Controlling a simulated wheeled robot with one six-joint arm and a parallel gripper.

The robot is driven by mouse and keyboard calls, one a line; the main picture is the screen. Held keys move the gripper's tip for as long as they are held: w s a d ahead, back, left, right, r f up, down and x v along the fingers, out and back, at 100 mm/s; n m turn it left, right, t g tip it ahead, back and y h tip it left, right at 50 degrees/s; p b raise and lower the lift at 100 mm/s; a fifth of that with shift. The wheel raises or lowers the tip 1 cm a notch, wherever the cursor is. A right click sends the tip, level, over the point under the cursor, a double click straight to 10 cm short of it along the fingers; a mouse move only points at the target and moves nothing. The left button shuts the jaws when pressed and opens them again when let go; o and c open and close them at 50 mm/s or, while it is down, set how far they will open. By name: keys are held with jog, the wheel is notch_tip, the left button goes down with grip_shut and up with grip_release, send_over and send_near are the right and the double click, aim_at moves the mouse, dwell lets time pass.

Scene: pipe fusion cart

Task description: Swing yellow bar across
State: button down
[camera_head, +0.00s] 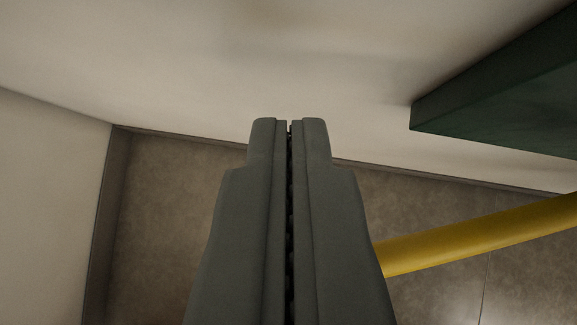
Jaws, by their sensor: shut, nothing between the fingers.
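My gripper (289,127) points up the middle of the camera_head view, its two grey fingers shut together with nothing between them. The yellow bar (480,233) runs from the right edge of the view down-left to beside the gripper's right finger. Its left end is hidden behind or meets the finger's edge; I cannot tell whether they touch. The far end of the bar is out of view at the right.
A dark green box-like block (500,95) juts in from the upper right. Pale walls (170,60) stand ahead and at the left, meeting in a corner. Brown-grey floor (165,220) at the lower left is clear.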

jog(key=shift+s+d+f, duration=0.1)
jog(key=shift+s+f, duration=1)
jog(key=shift+s, duration=0.25)
